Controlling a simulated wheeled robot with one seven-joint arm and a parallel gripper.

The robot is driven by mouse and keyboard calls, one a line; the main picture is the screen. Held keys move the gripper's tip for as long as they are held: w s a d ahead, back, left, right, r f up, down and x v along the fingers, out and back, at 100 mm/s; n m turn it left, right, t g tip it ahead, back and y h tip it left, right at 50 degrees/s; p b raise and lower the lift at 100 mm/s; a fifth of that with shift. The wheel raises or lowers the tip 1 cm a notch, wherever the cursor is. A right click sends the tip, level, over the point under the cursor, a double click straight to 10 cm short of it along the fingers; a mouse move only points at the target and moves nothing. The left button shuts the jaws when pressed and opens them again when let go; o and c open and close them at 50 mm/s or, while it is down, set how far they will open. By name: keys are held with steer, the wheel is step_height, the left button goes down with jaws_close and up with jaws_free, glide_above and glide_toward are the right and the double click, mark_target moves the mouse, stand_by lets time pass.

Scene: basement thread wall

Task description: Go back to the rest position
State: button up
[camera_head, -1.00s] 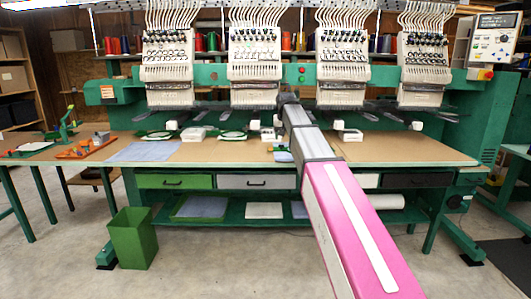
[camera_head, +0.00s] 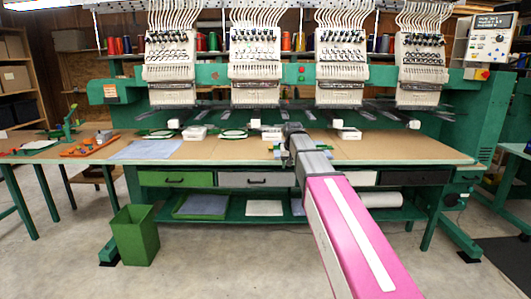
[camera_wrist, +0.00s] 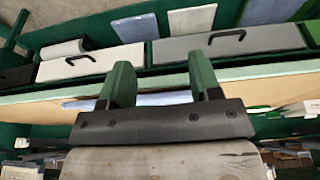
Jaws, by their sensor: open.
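My gripper (camera_wrist: 160,62) shows in the wrist view with its two green fingers well apart. Nothing is between them. In the wrist view, which is turned upside down, the drawers under the tabletop lie beyond the fingers: a white drawer (camera_wrist: 90,62) and a grey drawer (camera_wrist: 260,40) with black handles. I see no contact between the fingers and anything.
A green embroidery machine with several white heads (camera_head: 255,65) stands over the table's back. White blocks and hoops lie below the heads. A blue cloth (camera_head: 147,149) and an orange tray (camera_head: 90,146) lie at left. A green bin (camera_head: 134,235) stands on the otherwise open floor.

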steer(key=s+d+f+g, duration=0.1)
steer(key=s+d+f, duration=0.3)
steer(key=s+f, duration=1)
steer(key=s+d+f+g, duration=0.2)
steer(key=s+d+f, duration=0.1)
steer(key=s+f, duration=1.1)
steer(key=shift+s+d+f+g, duration=0.3)
steer(key=shift+s+d+f, duration=0.05)
steer(key=shift+s, duration=0.3)
steer(key=shift+c, duration=0.3)
